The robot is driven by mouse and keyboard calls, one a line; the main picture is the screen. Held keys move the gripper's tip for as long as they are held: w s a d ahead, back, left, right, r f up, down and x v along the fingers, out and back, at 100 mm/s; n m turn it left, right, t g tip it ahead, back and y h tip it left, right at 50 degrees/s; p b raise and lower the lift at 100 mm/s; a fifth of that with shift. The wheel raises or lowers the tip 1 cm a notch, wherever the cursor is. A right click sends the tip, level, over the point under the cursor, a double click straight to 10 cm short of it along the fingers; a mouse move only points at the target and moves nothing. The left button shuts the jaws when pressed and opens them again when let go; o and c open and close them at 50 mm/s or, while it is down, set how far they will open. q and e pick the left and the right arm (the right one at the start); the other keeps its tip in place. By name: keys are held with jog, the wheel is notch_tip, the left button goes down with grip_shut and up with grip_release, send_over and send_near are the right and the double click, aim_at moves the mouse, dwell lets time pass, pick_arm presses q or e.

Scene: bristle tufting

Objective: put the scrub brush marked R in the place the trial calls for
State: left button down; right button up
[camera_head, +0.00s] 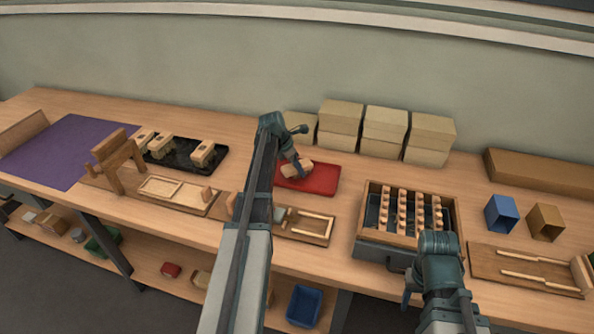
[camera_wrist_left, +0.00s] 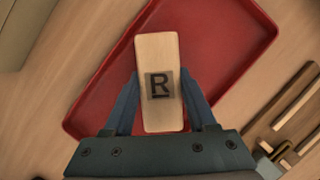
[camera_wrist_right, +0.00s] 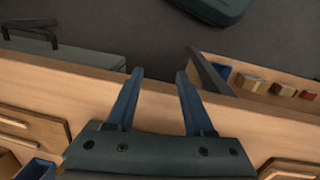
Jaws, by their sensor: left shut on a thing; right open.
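The scrub brush marked R (camera_wrist_left: 158,52) is a pale wooden block with a dark R on a grey patch, in the left wrist view. My left gripper (camera_wrist_left: 160,105) is shut on it, one finger along each side. In the head view the brush (camera_head: 294,170) shows at the red tray (camera_head: 322,181), under my left gripper (camera_head: 298,172). Whether it touches the tray, I cannot tell. The brush's underside is hidden. My right gripper (camera_wrist_right: 158,78) is open and empty above the bench's front edge; in the head view it is by the slotted box (camera_head: 366,222).
A black tray (camera_head: 217,165) with several blocks stands left, beside a wooden stand (camera_head: 118,162) and a purple mat (camera_head: 62,150). Stacked cartons (camera_head: 385,131) line the back. A blue bin (camera_head: 500,213) and a brown bin (camera_head: 545,222) stand right.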

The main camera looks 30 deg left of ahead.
pick_arm(q)
jog(key=shift+f, duration=0.15)
jog(key=shift+c, duration=1)
grip_release()
jog(key=shift+r, duration=0.25)
jog(key=shift+s+a+r+p, duration=0.1)
jog(key=shift+s+r+p, duration=0.05)
jog(key=shift+r+p, duration=0.45)
jog(key=p+v, duration=0.9)
jog(key=shift+s+r, duration=0.15)
jog(key=shift+r, duration=0.25)
jog(key=shift+s+a+r+p, duration=0.2)
jog(key=shift+r+p, duration=0.2)
jog(key=shift+p, duration=0.05)
